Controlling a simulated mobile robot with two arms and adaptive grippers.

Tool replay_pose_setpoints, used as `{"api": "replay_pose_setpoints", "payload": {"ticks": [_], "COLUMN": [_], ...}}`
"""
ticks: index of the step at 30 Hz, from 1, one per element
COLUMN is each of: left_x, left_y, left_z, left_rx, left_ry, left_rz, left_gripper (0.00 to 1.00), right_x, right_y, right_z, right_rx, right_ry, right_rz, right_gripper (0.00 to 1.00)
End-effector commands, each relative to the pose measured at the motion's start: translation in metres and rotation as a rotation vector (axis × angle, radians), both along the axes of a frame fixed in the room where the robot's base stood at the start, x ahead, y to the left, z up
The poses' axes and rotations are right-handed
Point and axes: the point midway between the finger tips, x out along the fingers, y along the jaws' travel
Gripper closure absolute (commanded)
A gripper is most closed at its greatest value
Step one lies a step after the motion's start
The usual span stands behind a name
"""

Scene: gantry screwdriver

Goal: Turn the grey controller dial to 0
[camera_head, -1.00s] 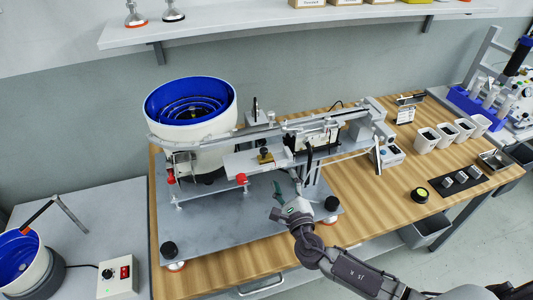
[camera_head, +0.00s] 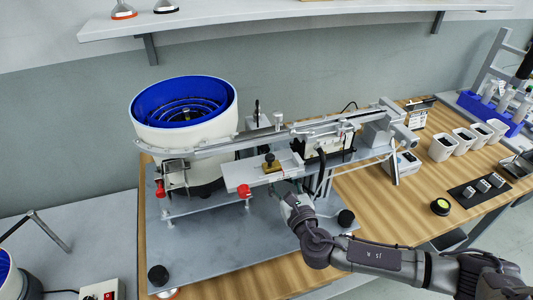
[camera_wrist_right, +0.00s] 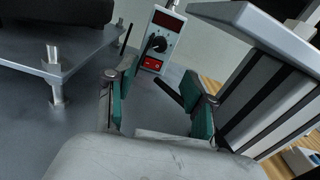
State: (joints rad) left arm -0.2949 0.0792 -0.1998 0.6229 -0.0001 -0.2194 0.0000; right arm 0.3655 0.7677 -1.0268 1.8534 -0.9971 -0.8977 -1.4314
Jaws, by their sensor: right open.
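In the right wrist view a light grey controller box (camera_wrist_right: 161,42) stands beyond my fingers. It has a red display on top, a black dial (camera_wrist_right: 158,44) with a pale mark, and a red switch below. I cannot read the dial's setting. My right gripper (camera_wrist_right: 160,88) is open and empty, its green-padded fingers apart and pointing toward the box without touching it. In the head view my right gripper (camera_head: 290,199) is low over the machine's grey base plate, partly hidden beneath the raised rail. I cannot make out this box behind the machine there. My left gripper is not in view.
The feeder with a blue bowl (camera_head: 185,108) and the long rail (camera_head: 265,137) stand over the base plate (camera_head: 215,235). A grey post (camera_wrist_right: 270,95) is close on the right in the wrist view. Another controller box (camera_head: 103,290) is at lower left. White bins (camera_head: 443,148) are at right.

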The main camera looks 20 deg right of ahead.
Motion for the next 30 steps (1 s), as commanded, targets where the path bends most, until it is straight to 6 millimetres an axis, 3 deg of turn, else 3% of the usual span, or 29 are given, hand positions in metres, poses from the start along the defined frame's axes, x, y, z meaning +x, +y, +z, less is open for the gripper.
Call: {"api": "replay_pose_setpoints", "payload": {"ticks": [9, 15, 21, 30], "left_x": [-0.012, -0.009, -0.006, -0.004], "left_y": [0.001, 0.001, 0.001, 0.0], "left_z": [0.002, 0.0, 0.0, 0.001], "left_rx": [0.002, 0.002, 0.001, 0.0], "left_ry": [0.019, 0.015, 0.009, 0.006], "left_rz": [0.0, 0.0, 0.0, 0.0], "left_gripper": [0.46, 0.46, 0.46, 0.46], "right_x": [0.069, 0.101, 0.115, 0.116], "right_y": [0.003, 0.003, 0.004, 0.004], "right_z": [0.002, 0.001, 0.001, 0.001], "right_rx": [-0.002, -0.003, -0.002, -0.003], "right_ry": [-0.003, -0.003, -0.002, -0.001], "right_rz": [-0.002, -0.002, -0.001, -0.001], "right_gripper": [0.46, 0.46, 0.46, 0.48]}}
